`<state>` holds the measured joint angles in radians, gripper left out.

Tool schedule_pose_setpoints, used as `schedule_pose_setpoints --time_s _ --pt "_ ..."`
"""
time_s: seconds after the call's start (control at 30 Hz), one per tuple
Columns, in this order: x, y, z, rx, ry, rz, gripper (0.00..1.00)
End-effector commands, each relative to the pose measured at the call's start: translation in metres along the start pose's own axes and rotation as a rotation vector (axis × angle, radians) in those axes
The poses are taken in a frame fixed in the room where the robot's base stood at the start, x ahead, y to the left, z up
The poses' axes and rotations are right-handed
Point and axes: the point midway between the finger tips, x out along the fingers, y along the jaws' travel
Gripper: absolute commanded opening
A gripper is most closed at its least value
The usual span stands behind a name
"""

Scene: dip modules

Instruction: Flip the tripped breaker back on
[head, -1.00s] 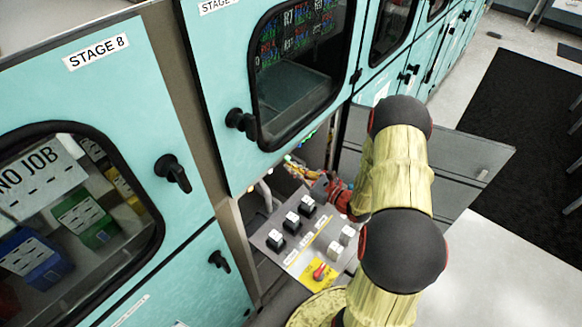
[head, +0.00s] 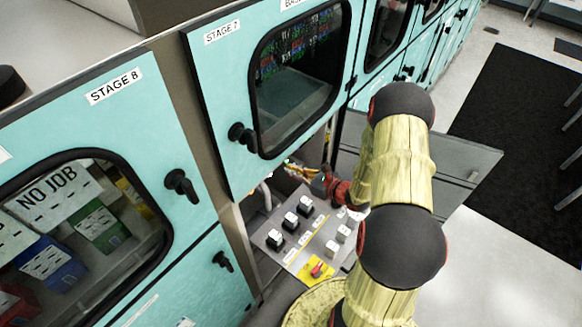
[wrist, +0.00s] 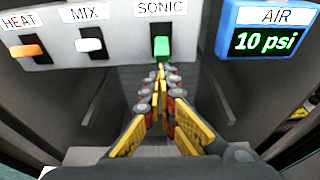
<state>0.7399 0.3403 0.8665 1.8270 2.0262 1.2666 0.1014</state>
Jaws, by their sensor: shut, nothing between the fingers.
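In the wrist view, a grey breaker panel (wrist: 125,52) carries three labelled switches. The HEAT switch (wrist: 24,50) is orange, the MIX switch (wrist: 88,45) is white and the SONIC switch (wrist: 161,47) is green. The green toggle sits low in its dark slot, while the orange and white ones show dark slot above and below. My gripper (wrist: 161,78) is shut and empty, its fingertips just below the SONIC toggle; I cannot tell whether they touch it. In the head view my gripper (head: 322,184) reaches into the open lower bay, and the breakers are hidden there.
A blue AIR gauge (wrist: 264,40) reading 10 psi hangs right of the switches. A control panel (head: 297,243) with black and white switches and a red knob (head: 317,269) lies below my gripper. An open grey door (head: 445,170) stands behind the arm. Teal cabinet doors (head: 215,110) flank the bay.

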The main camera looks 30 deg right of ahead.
Motion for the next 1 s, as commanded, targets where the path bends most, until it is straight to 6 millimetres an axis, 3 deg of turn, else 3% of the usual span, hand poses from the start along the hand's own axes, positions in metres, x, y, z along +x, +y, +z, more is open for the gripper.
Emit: schedule_pose_setpoints --time_s 0.03,0.5,0.7,1.0 --pt "-0.003 -0.001 0.010 -0.004 0.026 0.000 0.00" --pt "-0.013 0.000 0.025 -0.006 0.352 0.000 0.00" --pt "-0.012 0.000 0.018 -0.001 0.351 0.000 0.00" --pt "-0.014 0.000 0.027 -0.002 0.349 0.000 0.00"
